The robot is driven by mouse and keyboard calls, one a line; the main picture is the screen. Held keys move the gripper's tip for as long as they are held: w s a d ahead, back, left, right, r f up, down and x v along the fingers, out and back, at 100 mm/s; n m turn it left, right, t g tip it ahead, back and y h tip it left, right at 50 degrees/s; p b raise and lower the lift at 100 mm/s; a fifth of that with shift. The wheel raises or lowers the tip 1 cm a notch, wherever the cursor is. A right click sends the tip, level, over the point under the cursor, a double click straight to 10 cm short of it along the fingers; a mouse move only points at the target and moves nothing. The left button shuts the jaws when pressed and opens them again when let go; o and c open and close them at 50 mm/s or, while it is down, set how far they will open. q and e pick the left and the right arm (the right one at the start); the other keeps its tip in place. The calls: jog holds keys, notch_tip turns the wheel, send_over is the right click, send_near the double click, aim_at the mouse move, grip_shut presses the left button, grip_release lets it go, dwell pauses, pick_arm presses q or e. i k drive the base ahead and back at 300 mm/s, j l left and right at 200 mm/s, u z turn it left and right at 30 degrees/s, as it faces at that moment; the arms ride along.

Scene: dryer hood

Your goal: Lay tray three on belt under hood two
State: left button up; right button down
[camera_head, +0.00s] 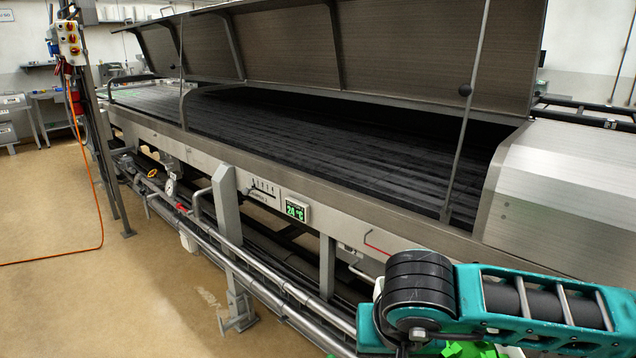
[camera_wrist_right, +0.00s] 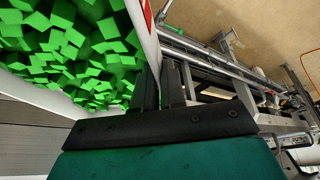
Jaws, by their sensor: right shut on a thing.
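The tray, white-walled (camera_wrist_right: 145,36) and filled with green cubes (camera_wrist_right: 72,50), is at the upper left of the right wrist view. My right gripper (camera_wrist_right: 164,82) is shut on the tray's wall. In the head view my right arm is at the lower right, and only some green cubes (camera_head: 472,350) show at the bottom edge; the gripper is hidden there. The dark slatted belt (camera_head: 300,140) runs under raised hood panels, a large one (camera_head: 400,45) and a smaller one (camera_head: 150,50) to its left. No number marks hood two. My left gripper is not in view.
The belt's steel front rail (camera_head: 350,210) carries a green 24 °C display (camera_head: 297,211). Thin hood struts (camera_head: 467,125) cross the opening. A closed steel cover (camera_head: 560,180) stands at the right. Pipes (camera_head: 260,270) run below.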

aim_at(335, 157)
jog(key=i+j, duration=0.2)
jog(key=j, duration=0.15)
jog(key=i+j+z, duration=0.1)
jog(key=j, duration=0.25)
jog(key=i+j, duration=0.3)
jog(key=i+j+z, duration=0.1)
jog(key=j, duration=0.35)
jog(key=i+j+z, duration=0.1)
jog(key=i+j, duration=0.15)
jog(key=j, duration=0.15)
jog(key=i+j, duration=0.15)
jog(key=j, duration=0.25)
jog(key=i+j+z, duration=0.1)
jog(key=j, duration=0.3)
